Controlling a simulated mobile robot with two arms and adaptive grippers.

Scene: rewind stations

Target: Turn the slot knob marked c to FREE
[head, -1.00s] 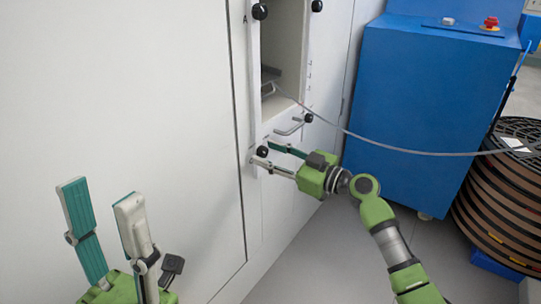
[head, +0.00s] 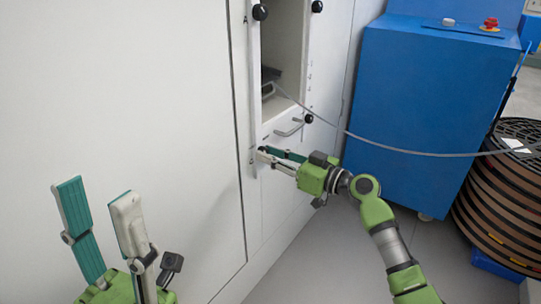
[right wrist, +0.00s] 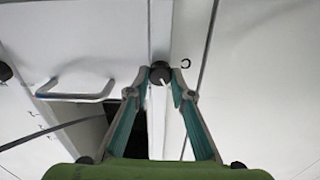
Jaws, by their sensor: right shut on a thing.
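The slot knob marked c (right wrist: 160,73) is a small dark round knob on the white panel, with the letter just right of it in the right wrist view. Its pale pointer line points downward in that view. The FREE mark is not readable. My right gripper (head: 262,153) is at the lower front corner of the slot panel; in the right wrist view its fingertips (right wrist: 161,90) close on both sides of the knob. In the head view the fingers hide the knob. My left gripper (head: 98,192) is open and empty before the white panel at lower left.
Other black knobs sit at the upper left (head: 260,12), upper right (head: 316,6) and lower right (head: 309,118) of the open slot. A bar handle (head: 289,130) is close above my right gripper. A cable (head: 400,150) runs past the blue cabinet (head: 430,110) toward stacked reels (head: 490,205).

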